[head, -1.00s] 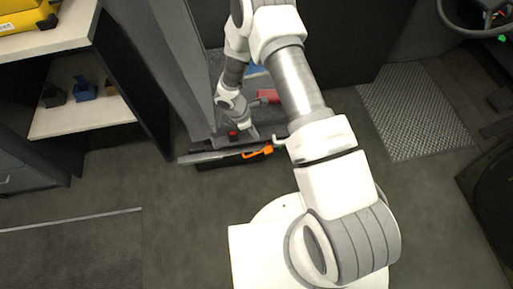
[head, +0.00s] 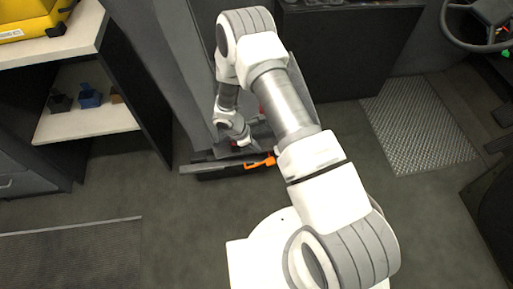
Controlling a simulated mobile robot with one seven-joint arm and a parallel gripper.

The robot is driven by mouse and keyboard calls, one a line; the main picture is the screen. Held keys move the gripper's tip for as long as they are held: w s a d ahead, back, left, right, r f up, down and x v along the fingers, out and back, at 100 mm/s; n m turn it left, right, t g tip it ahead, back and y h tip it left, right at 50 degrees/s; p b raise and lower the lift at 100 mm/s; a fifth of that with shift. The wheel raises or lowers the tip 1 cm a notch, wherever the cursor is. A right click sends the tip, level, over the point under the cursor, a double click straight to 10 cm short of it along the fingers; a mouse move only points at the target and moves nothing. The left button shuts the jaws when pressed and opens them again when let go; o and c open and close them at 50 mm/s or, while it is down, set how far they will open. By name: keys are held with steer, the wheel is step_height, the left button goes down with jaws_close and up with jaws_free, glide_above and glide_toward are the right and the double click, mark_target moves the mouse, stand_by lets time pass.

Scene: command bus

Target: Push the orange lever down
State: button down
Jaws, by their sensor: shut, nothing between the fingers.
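The orange lever (head: 259,163) shows in the head view at the front edge of a low dark unit (head: 205,170), just left of my arm's white forearm. Its right end is close to or behind my arm. My gripper (head: 236,148) points down over the unit, a little behind and left of the lever. It looks shut and empty. The fingertips are small and dark here, and I cannot tell whether they touch anything.
A shelf (head: 85,124) with small blue and dark objects stands at the left, with a yellow case (head: 30,18) above it. A steering wheel (head: 478,25) is at the upper right. A metal tread plate (head: 418,125) and open floor lie to the right.

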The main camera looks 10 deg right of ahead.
mark_target(273, 160)
steer(key=b+x, duration=0.3)
steer(key=x, duration=0.7)
steer(key=shift+d+f, duration=0.1)
steer(key=shift+f, duration=0.1)
steer(key=shift+d+f+y, duration=0.25)
steer(key=shift+y, duration=0.05)
steer(key=f+b, duration=0.1)
steer(key=d+f+y, duration=0.1)
steer(key=f+y+b, duration=0.1)
steer(key=shift+d+f+b, duration=0.35)
steer(key=shift+d+f, duration=0.05)
steer(key=shift+d+f+b, duration=0.25)
steer(key=shift+f+b, duration=0.1)
steer(key=shift+d, duration=0.1)
steer(key=p+v, duration=0.6)
steer(key=v, duration=1.1)
steer(key=shift+r, duration=0.35)
